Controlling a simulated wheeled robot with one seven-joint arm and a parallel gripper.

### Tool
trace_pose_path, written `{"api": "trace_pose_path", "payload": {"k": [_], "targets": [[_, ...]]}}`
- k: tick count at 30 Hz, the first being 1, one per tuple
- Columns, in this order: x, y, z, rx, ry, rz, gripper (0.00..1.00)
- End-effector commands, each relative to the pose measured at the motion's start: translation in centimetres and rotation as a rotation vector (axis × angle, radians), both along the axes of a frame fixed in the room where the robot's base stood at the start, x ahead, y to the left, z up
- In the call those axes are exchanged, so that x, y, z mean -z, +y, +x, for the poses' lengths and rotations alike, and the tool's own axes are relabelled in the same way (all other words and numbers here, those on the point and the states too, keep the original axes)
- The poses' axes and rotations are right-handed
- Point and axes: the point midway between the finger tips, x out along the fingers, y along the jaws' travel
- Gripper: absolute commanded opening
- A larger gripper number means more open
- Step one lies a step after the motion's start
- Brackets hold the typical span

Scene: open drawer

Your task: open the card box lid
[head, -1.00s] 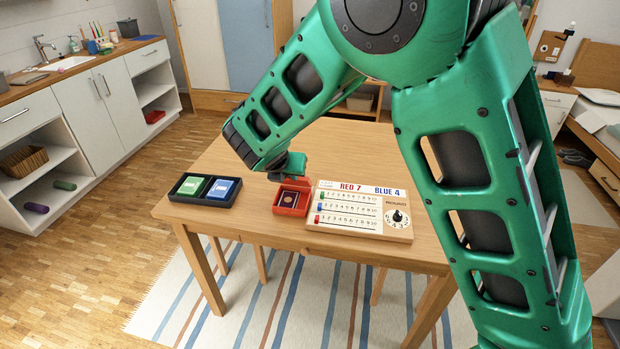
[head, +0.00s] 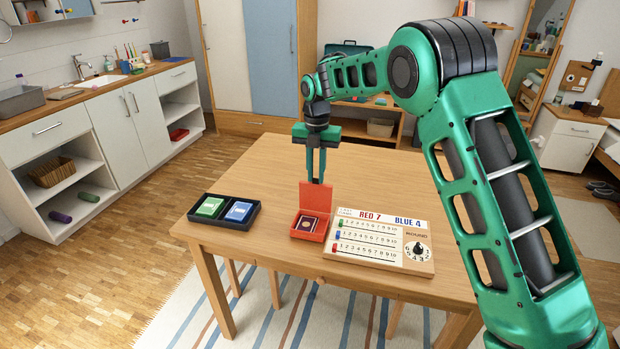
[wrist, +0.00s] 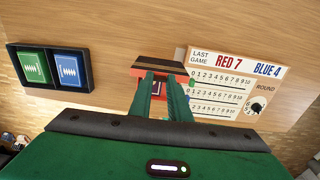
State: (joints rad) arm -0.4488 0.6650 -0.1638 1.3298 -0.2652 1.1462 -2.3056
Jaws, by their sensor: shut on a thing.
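The red card box (head: 309,226) sits on the wooden table, between the black card tray and the scoreboard. Its lid (head: 313,195) stands up, roughly upright, at the back of the box. Inside the box I see a dark card back with a light border. My gripper (head: 316,180) points down from above with its fingers at the top edge of the lid, shut on it. In the wrist view my green fingers (wrist: 164,98) reach to the box (wrist: 160,66), and they hide much of it.
The black tray (head: 246,226) with a green and a blue card deck lies left of the box. The scoreboard (head: 375,262), reading RED 7 and BLUE 4, lies close on the right. The table (head: 250,165) behind the box is clear.

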Motion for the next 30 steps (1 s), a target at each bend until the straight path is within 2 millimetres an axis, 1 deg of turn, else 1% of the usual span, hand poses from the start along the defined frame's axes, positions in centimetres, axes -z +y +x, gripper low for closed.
{"api": "trace_pose_path", "payload": {"k": [7, 30], "targets": [[0.21, -0.22, 0.92, 0.002, -0.002, -0.001, 0.0], [0.49, -0.16, 0.81, 0.001, 0.002, -0.001, 0.0]]}}
